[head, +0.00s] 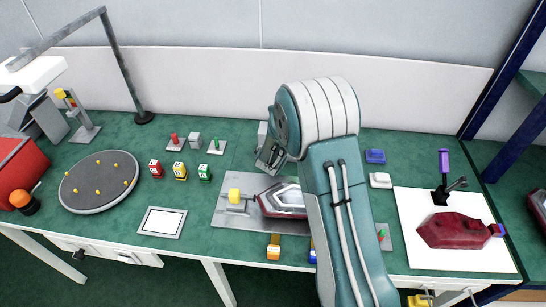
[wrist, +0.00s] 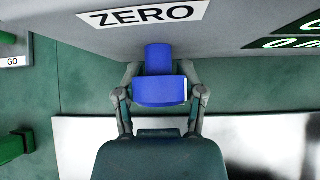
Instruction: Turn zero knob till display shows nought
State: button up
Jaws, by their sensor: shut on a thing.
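The blue zero knob (wrist: 160,92) sticks out of a grey housing under a white ZERO label (wrist: 143,15) in the wrist view. My gripper (wrist: 159,95) is shut on the knob, one finger on each side. In the head view my arm hides the knob and the display.
A grey plate (head: 225,215) holds a yellow block (head: 234,196) and a tail lamp (head: 283,200) beside my arm. A red lamp (head: 455,231) lies on a white sheet at right. A GO label (wrist: 14,62) and a green part (wrist: 12,148) are left of the knob.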

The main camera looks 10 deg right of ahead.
jog(key=o, duration=1.1)
jog(key=shift+a, duration=0.1)
jog(key=shift+r, duration=0.1)
jog(key=v, duration=1.1)
jog(key=shift+s+a+r, duration=0.15)
jog(key=shift+s+r, duration=0.1)
jog(key=shift+o, duration=0.3)
